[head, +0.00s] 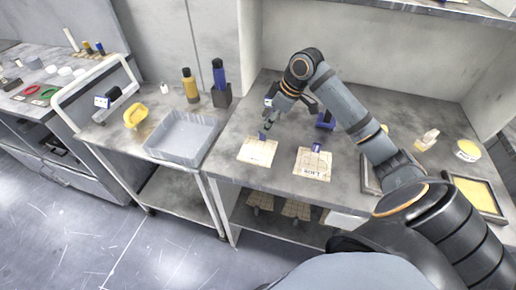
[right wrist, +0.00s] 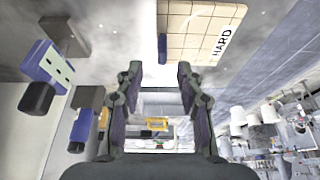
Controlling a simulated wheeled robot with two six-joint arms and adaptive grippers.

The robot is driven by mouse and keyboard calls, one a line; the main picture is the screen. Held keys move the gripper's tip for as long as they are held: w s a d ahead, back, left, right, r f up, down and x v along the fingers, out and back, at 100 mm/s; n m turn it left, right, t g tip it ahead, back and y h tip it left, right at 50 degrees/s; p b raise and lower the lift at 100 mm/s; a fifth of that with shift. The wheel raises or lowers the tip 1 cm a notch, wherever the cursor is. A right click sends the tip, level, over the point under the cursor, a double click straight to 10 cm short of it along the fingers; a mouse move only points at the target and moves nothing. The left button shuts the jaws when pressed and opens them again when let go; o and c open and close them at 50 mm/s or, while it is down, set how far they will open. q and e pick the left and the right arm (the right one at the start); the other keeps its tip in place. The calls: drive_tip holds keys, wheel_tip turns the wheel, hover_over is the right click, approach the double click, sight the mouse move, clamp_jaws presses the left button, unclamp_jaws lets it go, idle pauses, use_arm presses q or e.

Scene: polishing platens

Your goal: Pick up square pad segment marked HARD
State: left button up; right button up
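A square cream pad (head: 258,151) with grid lines lies near the front edge of the bench, with a small blue tab at its back edge. In the right wrist view the pad (right wrist: 203,27) carries the word HARD and its blue tab (right wrist: 162,50) shows beside it. A second similar pad (head: 312,165) lies to its right; its small upside-down lettering seems to read SOFT. My right gripper (head: 267,122) is above and just behind the left pad. In the right wrist view its fingers (right wrist: 157,85) are apart with nothing between them. My left gripper is not in view.
A cart at the left holds a grey tray (head: 182,137), a yellow item (head: 136,115) and bottles. Yellow-topped frames (head: 476,193) lie at the right. A shelf below the bench holds more pads (head: 296,209).

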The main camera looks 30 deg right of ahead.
sight(258, 147)
drive_tip(key=x, duration=0.4)
drive_tip(key=shift+s+f, duration=0.15)
drive_tip(key=shift+s, duration=0.2)
drive_tip(key=shift+w+a+f, duration=0.1)
drive_tip(key=shift+w+f, duration=0.05)
drive_tip(key=shift+f, duration=0.25)
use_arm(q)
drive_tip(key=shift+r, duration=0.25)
use_arm(e)
drive_tip(key=shift+c, duration=0.3)
clamp_jaws()
